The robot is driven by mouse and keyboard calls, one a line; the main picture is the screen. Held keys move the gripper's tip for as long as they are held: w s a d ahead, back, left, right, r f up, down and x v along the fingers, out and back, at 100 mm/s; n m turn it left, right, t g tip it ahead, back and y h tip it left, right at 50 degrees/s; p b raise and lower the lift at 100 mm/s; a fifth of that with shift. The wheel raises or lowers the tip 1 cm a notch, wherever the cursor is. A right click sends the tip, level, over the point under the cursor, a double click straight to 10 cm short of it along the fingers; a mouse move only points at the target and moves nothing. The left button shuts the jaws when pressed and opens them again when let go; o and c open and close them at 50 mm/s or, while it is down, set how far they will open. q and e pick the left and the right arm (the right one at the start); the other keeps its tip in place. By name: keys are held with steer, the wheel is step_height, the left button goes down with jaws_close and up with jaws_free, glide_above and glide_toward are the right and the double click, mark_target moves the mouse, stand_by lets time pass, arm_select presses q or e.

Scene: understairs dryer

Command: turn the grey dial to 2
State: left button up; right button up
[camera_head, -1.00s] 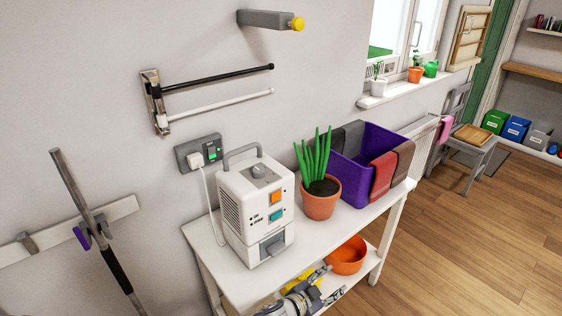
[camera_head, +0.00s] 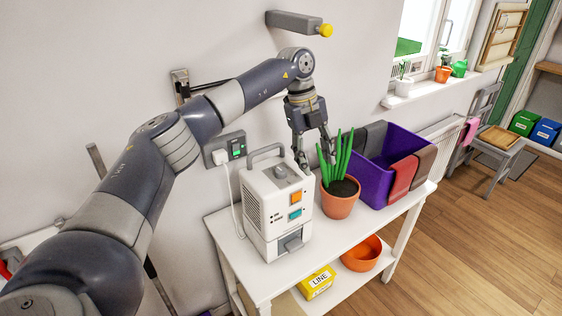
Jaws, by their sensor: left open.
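The grey dial (camera_head: 281,171) sits on top of the white dryer unit (camera_head: 262,212), which stands on the white table. The dial's numbers are too small to read. My left gripper (camera_head: 316,162) is open and points down, just right of and behind the dial, near the plant's leaves. I see no contact between its fingers and the dial. My left arm reaches in from the left across the picture. My right gripper is not in view.
A potted plant (camera_head: 340,198) stands close to the right of the unit. A purple bin (camera_head: 377,178) with cloths is beyond it. The unit's carry handle (camera_head: 266,152) rises behind the dial. An orange bowl (camera_head: 361,254) and yellow box (camera_head: 316,283) are on the lower shelf.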

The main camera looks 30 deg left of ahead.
mark_target(281, 170)
arm_select(q)
steer(key=s+a+r+n+y, duration=0.2)
steer(key=s+a+r+y, duration=0.1)
steer(key=a+r, duration=0.4)
steer(key=shift+g, duration=0.3)
steer(key=f+p, duration=0.1)
steer(key=f, duration=0.2)
steer(key=a+f+p, duration=0.1)
steer(key=f, duration=0.2)
steer(key=f+p, duration=0.1)
steer(key=f, duration=0.3)
steer(key=shift+w+a+f, duration=0.1)
steer(key=shift+a, duration=0.2)
steer(key=shift+f, duration=0.6)
steer(key=c, duration=1.1)
